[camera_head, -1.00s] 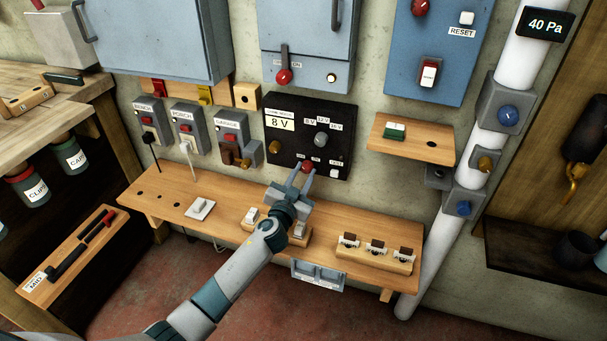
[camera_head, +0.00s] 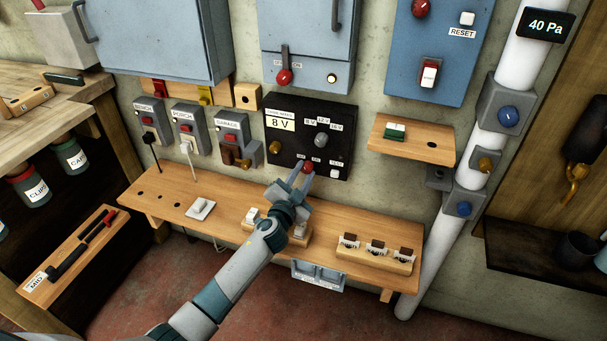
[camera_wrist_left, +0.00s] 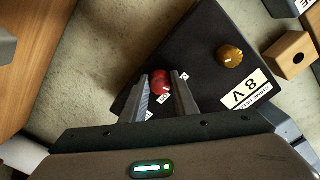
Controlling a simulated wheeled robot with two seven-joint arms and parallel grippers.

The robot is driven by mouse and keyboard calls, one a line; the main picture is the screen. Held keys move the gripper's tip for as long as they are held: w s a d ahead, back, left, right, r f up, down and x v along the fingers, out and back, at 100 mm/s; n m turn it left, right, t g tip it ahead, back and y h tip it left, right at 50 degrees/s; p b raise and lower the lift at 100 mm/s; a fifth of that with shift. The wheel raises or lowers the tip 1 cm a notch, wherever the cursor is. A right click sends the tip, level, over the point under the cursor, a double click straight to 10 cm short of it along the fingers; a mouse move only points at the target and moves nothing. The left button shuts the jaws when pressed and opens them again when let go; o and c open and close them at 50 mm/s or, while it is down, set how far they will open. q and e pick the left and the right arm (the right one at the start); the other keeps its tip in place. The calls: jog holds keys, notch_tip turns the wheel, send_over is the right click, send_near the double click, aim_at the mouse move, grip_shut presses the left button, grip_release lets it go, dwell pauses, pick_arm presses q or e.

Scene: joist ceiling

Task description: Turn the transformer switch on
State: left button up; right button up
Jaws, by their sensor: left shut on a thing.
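The transformer (camera_head: 285,143) is a black box on the wall with an "8 V" label, a grey dial and a brass knob. Its red switch (camera_head: 308,166) is at the lower edge, with small white labels beside it. In the wrist view the red switch (camera_wrist_left: 160,79) lies between the fingertips and shows a white mark. My left gripper (camera_head: 305,172) is shut on the switch, its fingers partly covering it and its labels. The fingers also show in the wrist view (camera_wrist_left: 166,84). My right gripper is in neither view.
A wooden shelf (camera_head: 225,215) with sockets and small switch blocks runs below the transformer. A small shelf (camera_head: 411,143) is to its right, and grey switch boxes (camera_head: 188,124) to its left. A white pipe (camera_head: 472,175) stands farther right.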

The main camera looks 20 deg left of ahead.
pick_arm(q)
jog(key=shift+m, duration=0.5)
jog(key=m, duration=0.2)
jog(key=shift+r+m, duration=0.1)
jog(key=shift+m, duration=0.3)
jog(key=m+p, duration=0.1)
jog(key=m, duration=0.3)
jog(key=shift+a, duration=0.1)
jog(key=shift+r+m, duration=0.1)
jog(key=shift+m, duration=1.6)
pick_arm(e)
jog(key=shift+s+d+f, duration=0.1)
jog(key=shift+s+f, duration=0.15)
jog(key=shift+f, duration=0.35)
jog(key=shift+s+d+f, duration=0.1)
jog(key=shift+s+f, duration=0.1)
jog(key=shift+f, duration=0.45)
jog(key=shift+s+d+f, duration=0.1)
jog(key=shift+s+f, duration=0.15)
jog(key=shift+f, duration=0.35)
